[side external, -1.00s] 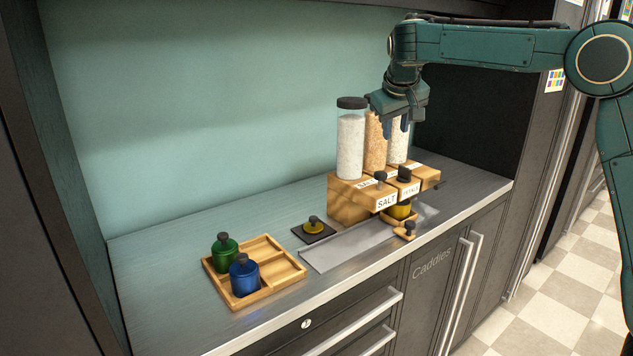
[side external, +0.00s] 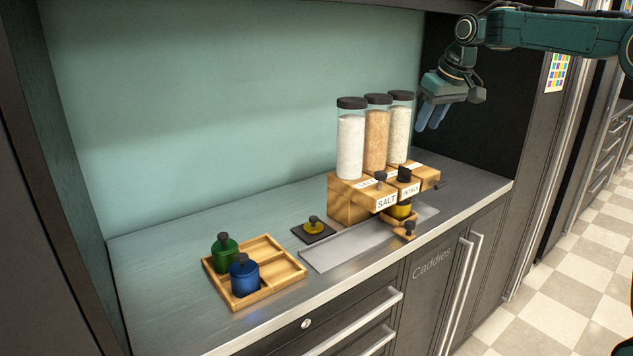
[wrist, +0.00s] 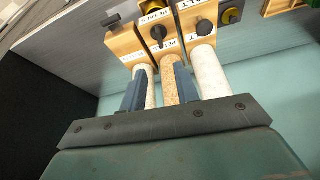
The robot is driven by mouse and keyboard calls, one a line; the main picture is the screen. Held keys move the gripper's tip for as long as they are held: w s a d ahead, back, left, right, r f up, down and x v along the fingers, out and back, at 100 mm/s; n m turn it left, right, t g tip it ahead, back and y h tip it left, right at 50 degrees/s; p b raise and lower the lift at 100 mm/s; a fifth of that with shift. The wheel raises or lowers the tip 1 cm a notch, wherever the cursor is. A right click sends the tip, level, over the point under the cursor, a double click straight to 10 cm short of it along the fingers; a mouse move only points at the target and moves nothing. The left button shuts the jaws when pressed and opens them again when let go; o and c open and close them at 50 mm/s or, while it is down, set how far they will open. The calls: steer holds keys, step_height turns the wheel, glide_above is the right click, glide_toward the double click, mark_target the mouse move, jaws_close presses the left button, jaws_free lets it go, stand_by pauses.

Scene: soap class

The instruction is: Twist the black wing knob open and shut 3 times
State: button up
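Three dispensers stand in a row on wooden blocks, each with a dark knob. The far-right block has a bar-shaped black knob (side external: 437,186), which looks like the wing knob; it also shows at upper left in the wrist view (wrist: 110,20). Its angle is hard to judge. The PETALS block (side external: 409,189) and SALT block (side external: 386,201) have black knobs too (side external: 404,174) (side external: 380,177). My gripper (side external: 430,129) is open and empty, in the air right of the clear tubes and above the far-right block. Its blue fingers (wrist: 160,92) point toward the dispensers, touching nothing visible.
A yellow jar (side external: 399,210) sits under the PETALS block. A black pad (side external: 327,233) holds a yellow-and-black item (side external: 313,224). A wooden tray (side external: 290,276) at left holds a green bottle (side external: 224,247) and a blue bottle (side external: 244,276). The counter's back left is clear.

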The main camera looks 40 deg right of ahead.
mark_target(406, 168)
steer(key=shift+f, duration=0.1)
steer(key=x, duration=1.3)
steer(key=shift+w+f, duration=0.2)
steer(key=shift+f, duration=0.1)
jaws_close()
